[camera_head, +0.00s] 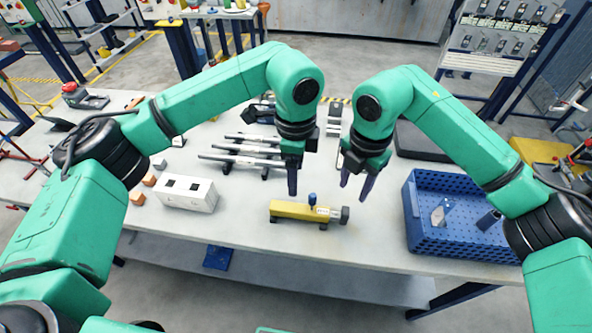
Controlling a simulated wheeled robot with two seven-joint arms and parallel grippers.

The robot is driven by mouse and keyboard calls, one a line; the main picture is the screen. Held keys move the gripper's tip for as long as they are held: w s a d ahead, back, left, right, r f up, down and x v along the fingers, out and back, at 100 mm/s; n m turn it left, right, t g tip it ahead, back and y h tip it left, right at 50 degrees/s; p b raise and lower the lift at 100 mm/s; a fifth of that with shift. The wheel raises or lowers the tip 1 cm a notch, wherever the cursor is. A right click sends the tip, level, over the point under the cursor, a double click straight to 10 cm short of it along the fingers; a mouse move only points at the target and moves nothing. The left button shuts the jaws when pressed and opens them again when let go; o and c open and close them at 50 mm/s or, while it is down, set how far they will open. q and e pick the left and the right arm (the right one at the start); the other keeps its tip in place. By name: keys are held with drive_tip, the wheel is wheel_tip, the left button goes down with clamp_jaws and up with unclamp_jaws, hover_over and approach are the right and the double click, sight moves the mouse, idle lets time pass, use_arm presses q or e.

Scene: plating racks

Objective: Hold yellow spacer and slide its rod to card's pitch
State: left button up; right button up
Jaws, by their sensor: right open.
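The yellow spacer (288,210) lies on the table in front of my grippers, with a blue knob (312,199) on top, a pale label near its right end and a grey-black end piece (345,214) at its right. Whether a rod shows there, I cannot tell. My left gripper (292,183) points down above and behind the spacer, apart from it; its fingers overlap in this view. My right gripper (356,185) is open and empty, pointing down behind and right of the spacer's right end. I cannot make out a card with certainty.
A white block (201,199) with two dark squares stands left of the spacer, with small orange and white blocks near it. Several grey rods (233,160) lie on supports behind. A blue perforated bin (455,244) holds parts at right. The table (378,246) is clear around the spacer.

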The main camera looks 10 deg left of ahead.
sight(295, 207)
use_arm(q)
wheel_tip(295, 207, down, 14)
drive_tip(key=shift+a+f, duration=0.1)
drive_tip(key=shift+f, duration=0.1)
drive_tip(key=shift+c, duration=0.3)
clamp_jaws()
